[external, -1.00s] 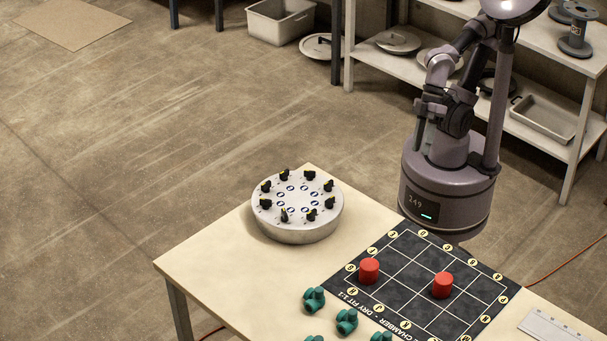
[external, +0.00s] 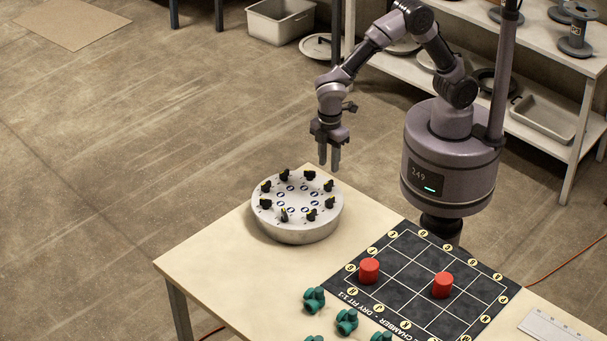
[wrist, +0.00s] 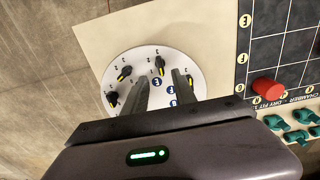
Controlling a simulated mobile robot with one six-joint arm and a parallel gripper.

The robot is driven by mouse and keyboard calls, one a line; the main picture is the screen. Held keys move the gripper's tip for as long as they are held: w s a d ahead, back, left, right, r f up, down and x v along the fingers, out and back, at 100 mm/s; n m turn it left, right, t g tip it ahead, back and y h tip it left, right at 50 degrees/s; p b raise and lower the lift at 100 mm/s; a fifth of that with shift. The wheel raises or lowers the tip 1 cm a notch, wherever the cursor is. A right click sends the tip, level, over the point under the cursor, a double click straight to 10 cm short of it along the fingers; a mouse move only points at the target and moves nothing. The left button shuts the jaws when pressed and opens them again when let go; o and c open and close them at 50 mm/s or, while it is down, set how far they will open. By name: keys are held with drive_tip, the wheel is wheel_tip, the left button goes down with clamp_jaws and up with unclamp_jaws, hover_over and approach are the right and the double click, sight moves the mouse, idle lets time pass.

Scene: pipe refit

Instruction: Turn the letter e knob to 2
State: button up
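A round grey-white knob plate (external: 297,234) stands on the near table's far left part, with a ring of several black knobs with yellow marks and blue letter discs. The letters are too small to read surely, so I cannot tell which knob is e. My gripper (external: 329,165) points down above the plate's far right edge, apart from it. The fingers and gripper body hide the plate's lower part.
A dark grid mat (external: 402,318) with two red cylinders (external: 369,270) lies right of the plate. Several teal pipe fittings (external: 314,299) lie at the table's front. Bare table top surrounds the plate. A shelf (external: 540,120) stands behind my base.

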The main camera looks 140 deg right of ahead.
sight(329, 182)
wheel_tip(329, 182, down, 7)
drive_tip(key=shift+f+b, duration=0.1)
drive_tip(key=shift+b, duration=1)
drive_tip(key=shift+c, duration=0.4)
clamp_jaws()
